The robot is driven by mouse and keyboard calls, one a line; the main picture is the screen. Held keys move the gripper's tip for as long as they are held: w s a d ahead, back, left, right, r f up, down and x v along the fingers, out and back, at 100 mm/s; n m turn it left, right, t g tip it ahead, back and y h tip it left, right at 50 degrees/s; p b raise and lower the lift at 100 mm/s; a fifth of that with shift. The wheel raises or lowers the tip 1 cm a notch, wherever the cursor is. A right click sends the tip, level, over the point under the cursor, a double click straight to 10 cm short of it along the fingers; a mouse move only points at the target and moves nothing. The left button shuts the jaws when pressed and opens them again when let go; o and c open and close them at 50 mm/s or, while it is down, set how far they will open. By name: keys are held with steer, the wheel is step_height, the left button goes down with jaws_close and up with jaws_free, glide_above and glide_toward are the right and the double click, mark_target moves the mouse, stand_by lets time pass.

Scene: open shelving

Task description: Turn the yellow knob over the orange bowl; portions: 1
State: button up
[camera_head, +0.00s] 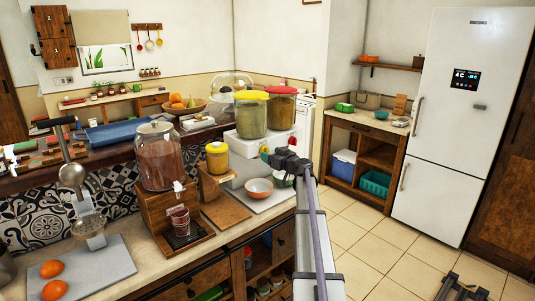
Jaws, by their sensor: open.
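Two tall clear dispensers stand on a white base (240,146). One has a yellow lid and greenish-yellow contents (251,117), the other a red lid and brown contents (281,108). An orange bowl (259,189) with a pale inside sits on a grey board below them. My gripper (274,158) is dark, small in view and open, at the dispensers' front, above and right of the orange bowl. Nothing shows held in it.
A small yellow-lidded jar (217,158) on a wooden stand is left of the bowl. A larger drink dispenser (159,157) with a glass (180,221) is further left. A green-and-white bowl (284,180) is close under my gripper.

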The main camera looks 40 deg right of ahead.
mark_target(268, 152)
steer(key=shift+w, duration=1.55)
steer(key=shift+c, duration=0.5)
steer(key=c, duration=0.8)
steer(key=shift+m, duration=0.3)
